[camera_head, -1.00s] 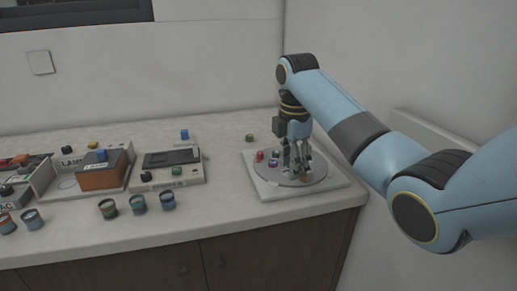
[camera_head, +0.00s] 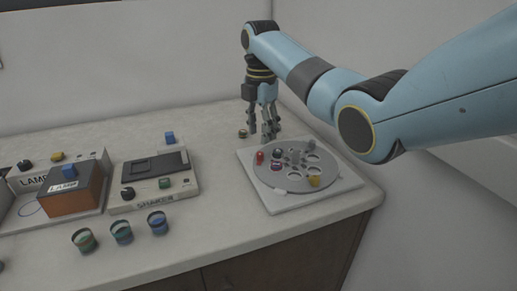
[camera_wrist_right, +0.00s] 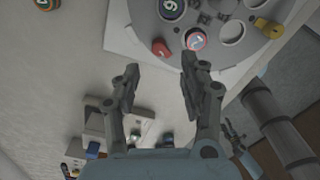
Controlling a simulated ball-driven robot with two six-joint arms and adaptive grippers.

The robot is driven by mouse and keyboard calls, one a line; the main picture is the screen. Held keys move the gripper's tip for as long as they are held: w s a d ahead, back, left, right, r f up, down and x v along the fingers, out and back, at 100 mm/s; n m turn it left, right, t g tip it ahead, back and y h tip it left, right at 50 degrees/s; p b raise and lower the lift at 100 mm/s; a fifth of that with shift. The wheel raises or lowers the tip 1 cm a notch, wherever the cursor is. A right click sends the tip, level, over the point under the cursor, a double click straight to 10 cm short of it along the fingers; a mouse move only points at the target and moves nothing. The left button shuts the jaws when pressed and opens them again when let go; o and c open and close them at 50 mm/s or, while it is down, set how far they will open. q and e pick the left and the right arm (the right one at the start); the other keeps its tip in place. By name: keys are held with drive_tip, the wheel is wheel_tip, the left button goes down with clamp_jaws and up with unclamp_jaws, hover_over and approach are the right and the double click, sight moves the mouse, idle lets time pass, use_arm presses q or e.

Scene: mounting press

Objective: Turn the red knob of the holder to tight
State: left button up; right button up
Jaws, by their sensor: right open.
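The holder is a round grey disc (camera_head: 287,181) with several holes, on a white square base (camera_head: 345,184) at the counter's right end. Its red knob (camera_head: 260,157) is at the disc's left edge. In the wrist view the red knob (camera_wrist_right: 161,47) lies just beyond the fingertips, roughly between them. My left gripper is not in view.
A shaker (camera_head: 150,178) and a lamp box (camera_head: 72,192) stand to the left. Several small jars (camera_head: 121,232) stand in front of them. A small round piece (camera_head: 243,133) lies just left of my right gripper. A wall bounds the right side.

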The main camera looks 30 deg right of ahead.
sight(260, 153)
wheel_tip(260, 153, down, 5)
drive_tip(key=shift+w+f, duration=0.1)
drive_tip(key=shift+f+b, duration=0.3)
drive_tip(key=shift+f, duration=0.4)
drive_tip(key=c, duration=0.3)
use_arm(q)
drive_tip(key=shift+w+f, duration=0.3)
use_arm(e)
clamp_jaws()
